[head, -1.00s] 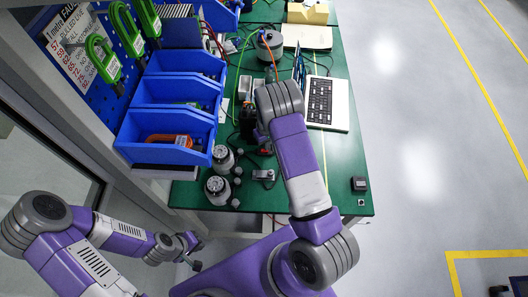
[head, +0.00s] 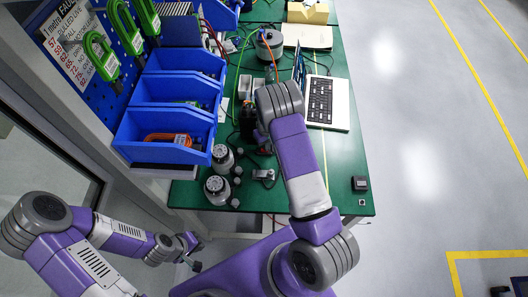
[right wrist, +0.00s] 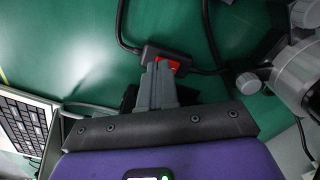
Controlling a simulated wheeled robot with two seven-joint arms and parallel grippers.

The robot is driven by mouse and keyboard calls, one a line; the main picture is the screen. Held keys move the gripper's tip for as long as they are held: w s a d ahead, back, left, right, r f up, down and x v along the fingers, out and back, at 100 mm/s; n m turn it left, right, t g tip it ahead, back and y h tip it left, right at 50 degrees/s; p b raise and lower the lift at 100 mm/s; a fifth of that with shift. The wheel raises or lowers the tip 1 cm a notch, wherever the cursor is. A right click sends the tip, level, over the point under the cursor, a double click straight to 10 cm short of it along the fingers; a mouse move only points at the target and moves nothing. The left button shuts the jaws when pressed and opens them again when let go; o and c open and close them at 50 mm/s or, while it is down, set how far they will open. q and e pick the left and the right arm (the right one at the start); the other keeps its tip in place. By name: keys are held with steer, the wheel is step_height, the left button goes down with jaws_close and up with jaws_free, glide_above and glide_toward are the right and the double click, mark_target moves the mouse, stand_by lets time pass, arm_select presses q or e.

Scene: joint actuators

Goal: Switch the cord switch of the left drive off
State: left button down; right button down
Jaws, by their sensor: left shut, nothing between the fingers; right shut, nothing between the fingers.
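A small black cord switch (right wrist: 154,50) with a red rocker lies on the green table in the right wrist view, with black cord leaving both ends. My right gripper (right wrist: 158,68) is shut and empty, its fingertips at the switch and partly covering it; contact cannot be told. A grey drive (right wrist: 300,75) is at the right edge of that view. In the head view, two grey drives, an upper one (head: 223,158) and a lower one (head: 217,190), stand at the table's left side. My right forearm hides much of the right gripper there. My left gripper (head: 194,262) is shut, low and off the table.
Blue bins (head: 165,139) stand left of the table. Another drive (head: 268,45) with an orange cable is farther back.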

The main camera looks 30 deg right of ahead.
steer(key=shift+f+b, duration=0.35)
steer(key=shift+f, duration=0.15)
steer(key=shift+r, duration=0.1)
steer(key=shift+r+p, duration=2.25)
steer(key=shift+r, duration=1.25)
steer(key=shift+f, duration=0.1)
